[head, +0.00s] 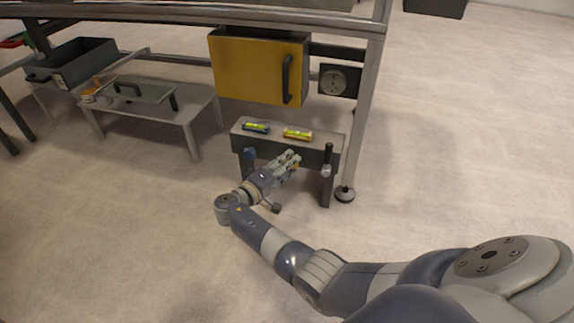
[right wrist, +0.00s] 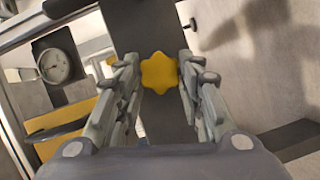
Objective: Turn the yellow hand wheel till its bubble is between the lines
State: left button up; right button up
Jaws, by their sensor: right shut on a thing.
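The yellow hand wheel (right wrist: 159,72) is a lobed knob on the dark front of a small grey stand (head: 240,131). My right gripper (head: 293,160) is at the stand's front, its fingers on either side of the wheel in the right wrist view (right wrist: 158,85), shut on it. In the head view the fingers mostly hide the wheel. A yellow-framed level vial (head: 297,134) and a blue-framed one (head: 256,127) lie on the stand's top. Their bubbles are too small to place against the lines. My left gripper is not in view.
A blue knob (head: 250,154) is on the stand's left front. A black upright handle (head: 328,155) stands at its right. A yellow cabinet (head: 245,70) and a round gauge (head: 333,82) are behind, also seen in the wrist view (right wrist: 55,66). A low grey table (head: 195,105) is left.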

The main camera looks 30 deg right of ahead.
jog(key=o, duration=1.1)
jog(key=shift+c, duration=0.2)
jog(key=shift+a, duration=0.1)
jog(key=v, duration=1.2)
jog(key=shift+w+f, duration=0.1)
jog(key=shift+f, duration=0.05)
